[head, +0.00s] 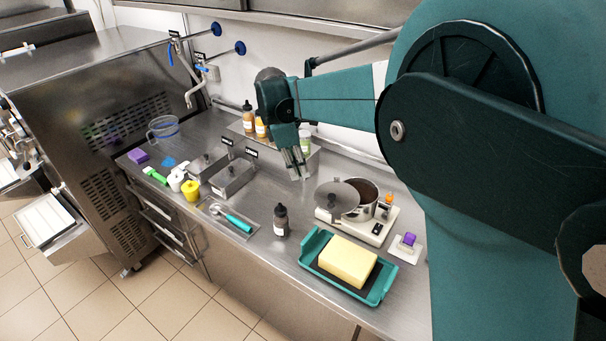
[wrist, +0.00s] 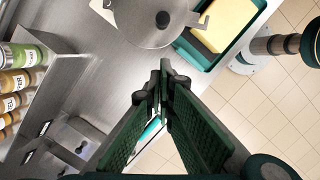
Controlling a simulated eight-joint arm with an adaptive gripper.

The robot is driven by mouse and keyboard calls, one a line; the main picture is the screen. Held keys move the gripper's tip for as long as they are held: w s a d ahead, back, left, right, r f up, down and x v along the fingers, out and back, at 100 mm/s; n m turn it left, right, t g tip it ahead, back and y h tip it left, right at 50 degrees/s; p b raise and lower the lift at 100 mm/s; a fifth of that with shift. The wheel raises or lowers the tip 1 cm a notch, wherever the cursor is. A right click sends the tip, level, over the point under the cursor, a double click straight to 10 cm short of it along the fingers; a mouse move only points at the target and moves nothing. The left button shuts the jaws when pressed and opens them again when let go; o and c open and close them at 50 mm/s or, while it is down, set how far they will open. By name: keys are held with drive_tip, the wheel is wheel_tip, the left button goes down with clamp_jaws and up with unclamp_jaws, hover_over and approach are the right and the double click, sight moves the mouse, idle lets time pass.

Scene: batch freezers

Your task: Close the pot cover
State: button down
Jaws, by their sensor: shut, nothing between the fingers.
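The pot (head: 368,207) stands on a white base on the steel counter, and its dark brown inside shows. Its round grey cover (head: 332,198) sits off to the left side of the opening and overlaps the pot's left edge, so the pot is partly open. In the wrist view the cover (wrist: 140,30) shows at the top with a small knob near its middle. My gripper (head: 297,174) is above the counter, to the left of the cover and apart from it. In the wrist view its fingertips (wrist: 163,68) are together and empty, pointing towards the cover.
A teal tray (head: 313,244) with a yellow block (head: 348,261) lies in front of the pot. A dark bottle (head: 281,221) stands to its left. A rack of sauce bottles (head: 247,118) is behind my gripper. Steel bins (head: 232,176) and a teal-handled scoop (head: 238,223) lie left.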

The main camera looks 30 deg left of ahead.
approach(322, 202)
drive_tip(key=s+a+f, duration=0.2)
drive_tip(key=a+f, duration=0.1)
drive_tip(key=shift+w+d+f+p, duration=0.2)
drive_tip(key=shift+w+d+f, duration=0.15)
drive_tip(key=shift+d, duration=0.2)
drive_tip(key=shift+w+d+f+p, duration=0.2)
drive_tip(key=shift+w+d+f, duration=0.15)
drive_tip(key=shift+d, duration=0.2)
drive_tip(key=shift+w+d+f, duration=0.1)
drive_tip(key=shift+w+d, duration=0.2)
drive_tip(key=shift+w, duration=0.1)
drive_tip(key=shift+w+d, duration=0.1)
drive_tip(key=shift+d, duration=0.05)
drive_tip(key=shift+d, duration=0.2)
drive_tip(key=shift+d+n, duration=0.25)
drive_tip(key=shift+n, duration=0.05)
